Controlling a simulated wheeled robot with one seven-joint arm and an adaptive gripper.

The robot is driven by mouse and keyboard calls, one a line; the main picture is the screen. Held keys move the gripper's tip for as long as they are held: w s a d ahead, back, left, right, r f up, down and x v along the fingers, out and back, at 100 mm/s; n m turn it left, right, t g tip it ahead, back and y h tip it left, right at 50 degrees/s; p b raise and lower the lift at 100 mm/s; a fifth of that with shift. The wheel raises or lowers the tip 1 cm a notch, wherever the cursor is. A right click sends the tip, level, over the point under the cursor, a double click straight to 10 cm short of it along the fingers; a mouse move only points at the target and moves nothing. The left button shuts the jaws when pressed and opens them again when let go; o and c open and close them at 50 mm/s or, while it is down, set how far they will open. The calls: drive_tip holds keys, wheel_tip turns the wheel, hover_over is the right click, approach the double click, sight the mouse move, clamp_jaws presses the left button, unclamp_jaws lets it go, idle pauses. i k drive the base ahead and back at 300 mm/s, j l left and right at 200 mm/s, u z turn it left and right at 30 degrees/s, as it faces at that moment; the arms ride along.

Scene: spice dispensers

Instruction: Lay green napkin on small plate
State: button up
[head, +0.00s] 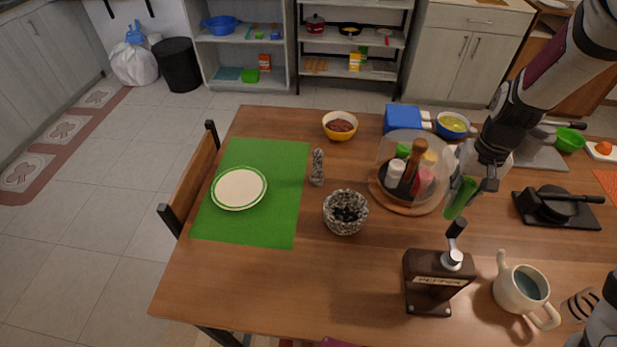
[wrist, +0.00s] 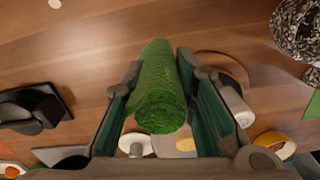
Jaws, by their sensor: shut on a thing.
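A rolled green napkin (wrist: 160,90) is held between the two fingers of my gripper (wrist: 160,100) in the wrist view. In the head view the green roll (head: 460,198) hangs tilted from my gripper (head: 480,180), above the table, in front of and right of the spice carousel. The small plate (head: 239,188), white with a green rim, lies empty on a green placemat (head: 270,228) at the left of the table. My gripper is well to the right of the plate.
A domed spice carousel (head: 405,180), a speckled mortar (head: 345,212) and its pestle (head: 318,167) stand between my gripper and the plate. The table's front left is clear.

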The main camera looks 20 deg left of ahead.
sight(239, 187)
drive_tip(key=j+u, duration=0.2)
drive_tip(key=u, duration=0.15)
drive_tip(key=j+u, duration=0.2)
drive_tip(key=u, duration=0.2)
drive_tip(key=j+u, duration=0.2)
drive_tip(key=u, duration=0.15)
drive_tip(key=i+j+z, duration=0.1)
drive_tip(key=j+z, duration=0.25)
drive_tip(key=j, duration=0.4)
drive_tip(key=j+z, duration=0.4)
drive_tip(key=j, duration=0.35)
